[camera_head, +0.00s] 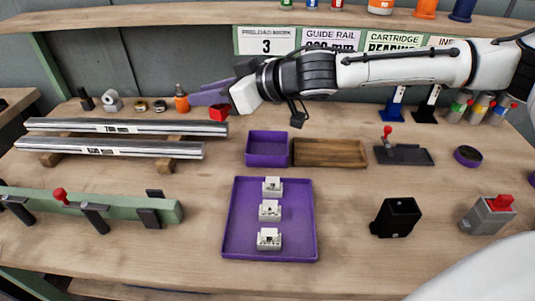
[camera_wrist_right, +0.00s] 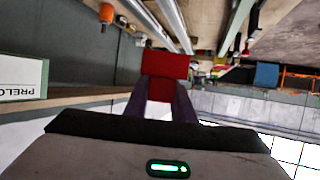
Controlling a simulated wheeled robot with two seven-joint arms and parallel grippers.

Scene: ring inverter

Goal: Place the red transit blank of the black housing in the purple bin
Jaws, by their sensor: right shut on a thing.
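The red transit blank (camera_head: 218,113) is held at the tip of my right gripper (camera_head: 212,97), above the back left of the bench. In the right wrist view the red blank (camera_wrist_right: 165,65) sits between the purple fingers (camera_wrist_right: 160,100), which are shut on it. The black housing (camera_head: 397,218) stands at the front right with its top opening showing dark and no red in it. The small purple bin (camera_head: 267,161) stands mid-bench and looks empty; the gripper is to its left and farther back. My left gripper is not in view.
A purple tray (camera_head: 236,238) with white parts lies in front of the bin. A wooden tray (camera_head: 330,152) adjoins the bin on the right. A grey housing (camera_head: 487,215) with a red insert stands far right. Steel rails (camera_head: 125,128) lie left.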

